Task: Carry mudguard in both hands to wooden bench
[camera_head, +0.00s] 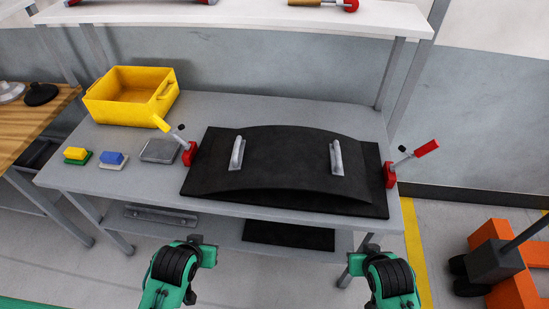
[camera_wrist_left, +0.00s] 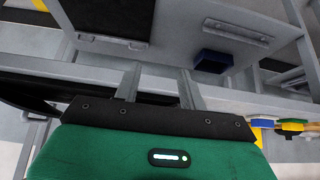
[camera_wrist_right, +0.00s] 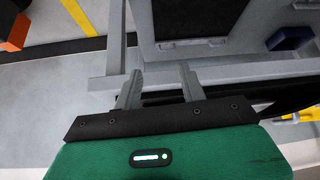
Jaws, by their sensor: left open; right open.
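The mudguard (camera_head: 284,164) is a black curved sheet with two pale grey handles, a left handle (camera_head: 237,153) and a right handle (camera_head: 336,158). It lies on a black mat (camera_head: 360,201) on the grey metal table (camera_head: 75,179). My left gripper (camera_head: 209,256) is in front of the table, below the mudguard's left part; its open, empty fingers show in the left wrist view (camera_wrist_left: 158,84). My right gripper (camera_head: 356,262) is in front of the table's right part; its open, empty fingers show in the right wrist view (camera_wrist_right: 159,88). Both are apart from the mudguard.
Red clamps stand at the mat's left (camera_head: 189,153) and right (camera_head: 390,175). A yellow bin (camera_head: 130,97), small blocks and a grey tray (camera_head: 159,150) sit at the table's left. A wooden bench (camera_head: 25,130) is at far left. An orange machine (camera_head: 500,265) stands at right.

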